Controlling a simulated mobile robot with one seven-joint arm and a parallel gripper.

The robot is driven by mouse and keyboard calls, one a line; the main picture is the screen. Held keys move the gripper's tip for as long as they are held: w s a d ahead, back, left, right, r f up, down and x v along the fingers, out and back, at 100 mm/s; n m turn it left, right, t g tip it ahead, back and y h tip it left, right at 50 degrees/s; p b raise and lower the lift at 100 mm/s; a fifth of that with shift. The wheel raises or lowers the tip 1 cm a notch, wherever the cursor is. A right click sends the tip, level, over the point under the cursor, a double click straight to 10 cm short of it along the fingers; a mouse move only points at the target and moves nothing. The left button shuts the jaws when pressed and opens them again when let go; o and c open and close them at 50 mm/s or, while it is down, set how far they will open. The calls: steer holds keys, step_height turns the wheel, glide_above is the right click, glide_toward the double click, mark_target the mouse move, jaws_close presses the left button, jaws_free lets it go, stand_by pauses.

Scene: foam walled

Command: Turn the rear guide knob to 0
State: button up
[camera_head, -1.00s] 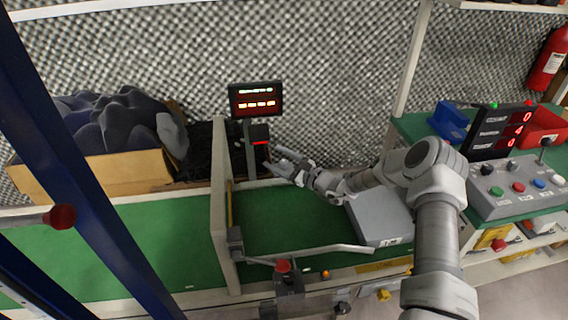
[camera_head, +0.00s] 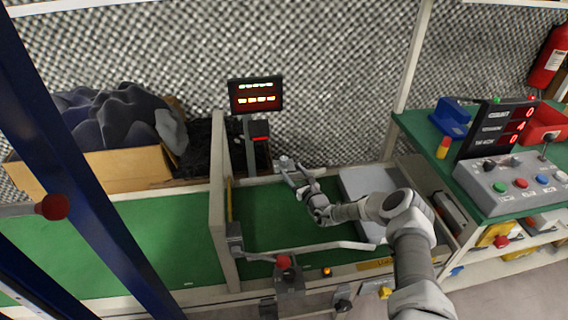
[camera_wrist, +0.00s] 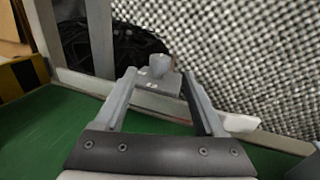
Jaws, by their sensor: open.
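The rear guide knob (camera_wrist: 160,64) is a small light-grey knob on a grey block (camera_wrist: 158,82) by the back rail, ahead of my gripper in the wrist view. Small white marks show on the block; I cannot read them or the knob's setting. My gripper (camera_wrist: 158,92) is open, and its two fingers point at the block from either side. Whether a finger touches it I cannot tell. In the head view my gripper (camera_head: 287,169) is at the back edge of the green belt, and it largely hides the knob there.
The green belt (camera_head: 270,215) lies below, with a grey box (camera_head: 365,185) on its right. An upright panel (camera_head: 219,195) and a display on a post (camera_head: 255,96) stand to the left. A bent front guide bar (camera_head: 320,246) crosses the near side. A grey button console (camera_head: 515,185) stands at right.

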mark_target(286, 163)
steer(key=b+x, duration=0.2)
steer(key=x, duration=0.3)
steer(key=shift+w+a+f+b, duration=0.15)
steer(key=shift+w+f+b, duration=0.05)
steer(key=shift+b, duration=0.15)
steer(key=shift+r+b+x, duration=0.25)
steer(key=shift+b+x, duration=0.2)
steer(key=shift+x, duration=0.5)
jaws_close()
